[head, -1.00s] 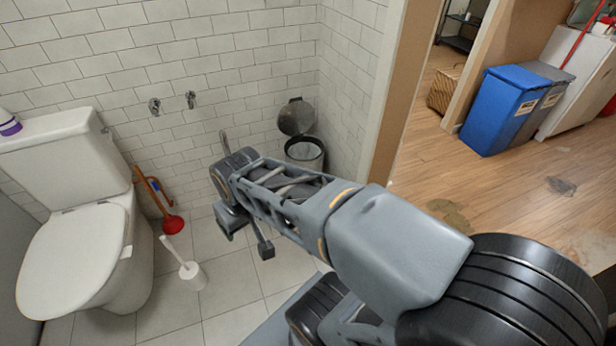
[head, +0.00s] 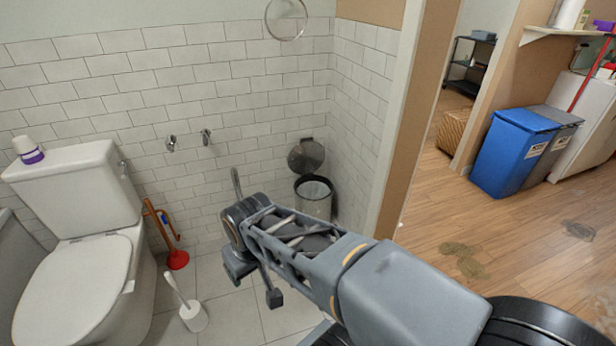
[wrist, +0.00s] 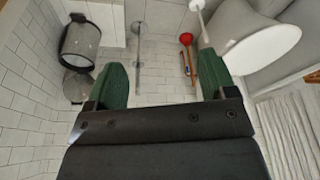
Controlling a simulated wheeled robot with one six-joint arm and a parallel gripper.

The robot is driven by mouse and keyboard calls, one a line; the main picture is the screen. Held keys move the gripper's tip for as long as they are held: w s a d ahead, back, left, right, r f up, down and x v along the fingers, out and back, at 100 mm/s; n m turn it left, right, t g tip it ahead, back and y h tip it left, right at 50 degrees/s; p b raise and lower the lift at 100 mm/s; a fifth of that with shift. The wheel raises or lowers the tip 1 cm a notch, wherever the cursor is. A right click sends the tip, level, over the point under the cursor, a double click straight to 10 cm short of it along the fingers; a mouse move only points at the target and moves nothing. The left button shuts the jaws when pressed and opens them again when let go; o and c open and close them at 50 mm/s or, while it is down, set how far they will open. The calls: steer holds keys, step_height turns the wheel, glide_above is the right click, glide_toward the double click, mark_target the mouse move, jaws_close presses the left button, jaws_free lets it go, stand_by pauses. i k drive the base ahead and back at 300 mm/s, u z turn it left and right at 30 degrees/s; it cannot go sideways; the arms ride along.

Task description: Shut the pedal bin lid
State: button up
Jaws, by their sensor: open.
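The pedal bin (head: 314,204) stands in the tiled corner, a pale grey cylinder with a dark rim. Its round dark lid (head: 306,155) is raised and leans back towards the wall. My gripper (head: 256,284) is in front of the bin and to its left in the head view, apart from it. In the wrist view the bin (wrist: 80,42) and its lid (wrist: 77,87) are at the upper left, outside the fingers. My gripper's green fingers (wrist: 161,80) are spread, with nothing between them. My arm stands close to the bin's lower right in the head view.
A toilet (head: 82,270) is at the left. A toilet brush (head: 192,312) and a red plunger (head: 177,260) stand on the floor beside it. A door frame (head: 398,130) is right of the bin. Blue bin (head: 508,155) stands beyond, past open wooden floor.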

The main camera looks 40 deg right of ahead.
mark_target(307, 157)
steer(key=z, duration=0.4)
steer(key=i, duration=0.5)
steer(key=z, duration=0.6)
steer(key=i, duration=0.9)
steer(key=u, duration=0.35)
